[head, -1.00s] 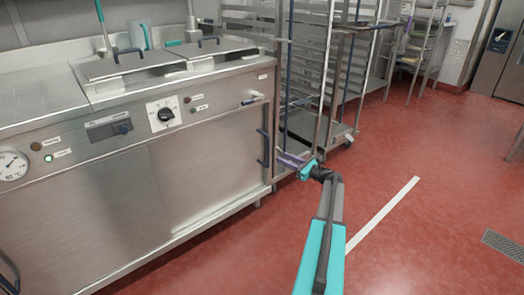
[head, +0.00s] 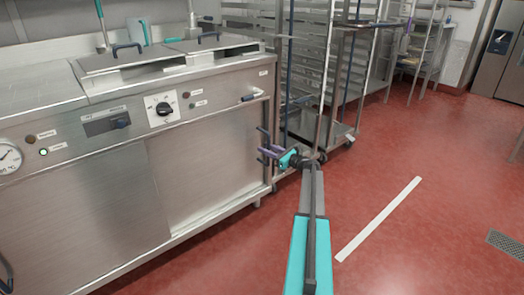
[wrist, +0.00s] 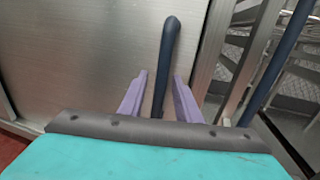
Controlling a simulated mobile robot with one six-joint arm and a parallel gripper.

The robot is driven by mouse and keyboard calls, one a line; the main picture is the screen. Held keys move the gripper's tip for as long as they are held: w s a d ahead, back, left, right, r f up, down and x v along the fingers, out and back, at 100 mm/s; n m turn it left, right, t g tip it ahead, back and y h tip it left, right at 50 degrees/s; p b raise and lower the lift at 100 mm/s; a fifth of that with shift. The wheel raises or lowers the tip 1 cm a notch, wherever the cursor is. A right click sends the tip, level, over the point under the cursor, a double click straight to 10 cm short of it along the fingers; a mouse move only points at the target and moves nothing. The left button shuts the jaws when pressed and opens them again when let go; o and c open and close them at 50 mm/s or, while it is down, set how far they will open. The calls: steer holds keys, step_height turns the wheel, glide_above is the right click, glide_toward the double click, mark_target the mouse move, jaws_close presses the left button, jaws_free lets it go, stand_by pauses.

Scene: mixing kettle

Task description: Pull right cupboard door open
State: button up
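The right cupboard door (head: 208,165) is a flat steel panel on the front of the kettle unit, and it looks closed. Its dark blue vertical bar handle (head: 264,140) is near the door's right edge; it also shows in the wrist view (wrist: 166,62). My gripper (head: 268,153) is at the handle. In the wrist view its two purple fingers (wrist: 158,98) stand apart, one on each side of the handle's lower part, with visible gaps on both sides.
A wheeled steel tray rack (head: 318,80) with blue uprights stands close to the right of the unit. The red floor (head: 420,150) in front is clear, with a white stripe (head: 380,218).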

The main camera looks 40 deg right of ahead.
steer(key=shift+w+a+b, duration=0.2)
steer(key=shift+w+b, duration=0.1)
steer(key=shift+w, duration=1.1)
jaws_close()
